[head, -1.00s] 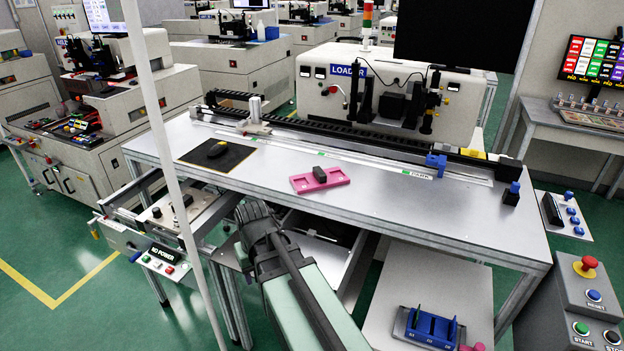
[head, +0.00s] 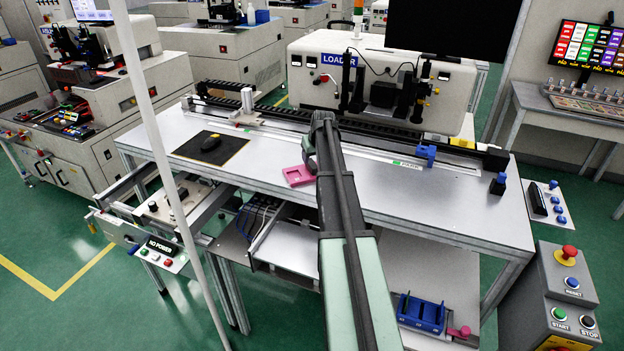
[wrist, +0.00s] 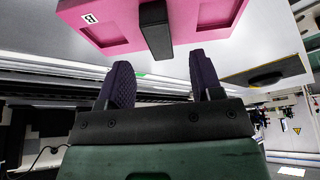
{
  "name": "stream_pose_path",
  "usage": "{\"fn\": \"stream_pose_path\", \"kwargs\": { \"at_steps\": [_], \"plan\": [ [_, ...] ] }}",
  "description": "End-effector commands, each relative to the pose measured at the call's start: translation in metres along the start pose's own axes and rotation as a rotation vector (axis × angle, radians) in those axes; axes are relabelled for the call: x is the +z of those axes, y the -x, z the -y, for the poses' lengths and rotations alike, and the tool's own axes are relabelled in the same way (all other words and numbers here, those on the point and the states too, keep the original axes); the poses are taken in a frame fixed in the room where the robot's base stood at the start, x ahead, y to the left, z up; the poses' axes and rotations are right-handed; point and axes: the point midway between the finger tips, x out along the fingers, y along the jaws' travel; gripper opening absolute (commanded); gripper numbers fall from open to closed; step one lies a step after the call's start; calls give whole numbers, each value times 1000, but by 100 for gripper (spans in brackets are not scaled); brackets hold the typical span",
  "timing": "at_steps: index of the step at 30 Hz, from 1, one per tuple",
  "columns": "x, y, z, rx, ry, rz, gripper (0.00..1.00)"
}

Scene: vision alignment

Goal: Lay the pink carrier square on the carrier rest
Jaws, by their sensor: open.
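The pink carrier square (head: 297,175) lies flat on the grey table in the head view, its right part hidden behind my arm. In the wrist view the pink carrier (wrist: 110,42) fills the top, with a black block-shaped handle (wrist: 155,30) standing out from it. My gripper (wrist: 160,72) is open and empty. Its two dark fingers point at the carrier, and the handle's end lies between and just beyond the tips, apart from them. In the head view my arm hides the fingers. I cannot tell for sure which thing is the carrier rest.
A long rail (head: 375,149) with a blue block (head: 426,152) runs along the table's back. A black mat (head: 208,149) with a dark mouse-like object lies at left. A blue slotted holder (head: 421,313) stands on the lower shelf. A thin pale pole (head: 165,160) stands in front.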

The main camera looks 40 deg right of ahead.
Motion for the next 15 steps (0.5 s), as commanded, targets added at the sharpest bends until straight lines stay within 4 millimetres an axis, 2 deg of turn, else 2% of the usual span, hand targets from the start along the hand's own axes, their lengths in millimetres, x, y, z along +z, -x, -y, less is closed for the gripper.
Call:
{"fn": "stream_pose_path", "kwargs": {
  "at_steps": [2,9,11,15],
  "plan": [
    [0,-2,0,0,0,0,60],
    [3,-49,-1,0,0,1,60],
    [2,-54,-1,0,0,1,60],
    [0,-49,0,0,0,1,60]
  ]
}}
